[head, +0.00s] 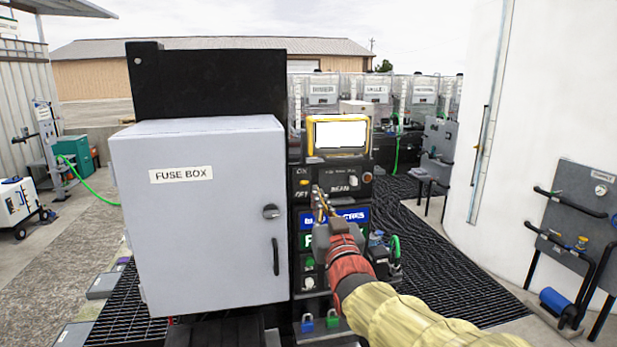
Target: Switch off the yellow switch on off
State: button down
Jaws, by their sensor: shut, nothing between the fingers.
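A small yellow-orange switch (304,182) sits on the dark control panel, with small white lettering above and below it. Its exact position, on or off, is too small to tell. My gripper (318,190) is in front of the panel, just to the right of the switch. Its fingers are shut with nothing between them. I cannot tell whether a fingertip touches the panel. My gripper and wrist hide part of the panel below.
A large grey fuse box (205,235) stands directly left of the panel. A yellow-framed screen (341,136) is above it, and a red knob (367,177) is to the right. Blue and green padlocks (332,318) hang below. A grey valve panel (585,210) stands far right.

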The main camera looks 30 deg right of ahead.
aim_at(304, 183)
jog(key=shift+s, duration=0.15)
jog(key=shift+w, duration=0.2)
jog(key=p+x, duration=0.2)
jog(key=x, duration=0.7)
jog(key=shift+w+d+r+p, duration=0.15)
jog(key=shift+w+r+p, duration=0.05)
jog(key=shift+w+p, duration=0.15)
jog(key=f+t+b, duration=0.1)
jog(key=b, duration=0.5)
jog(key=shift+s+b, duration=0.2)
jog(key=shift+b, duration=0.15)
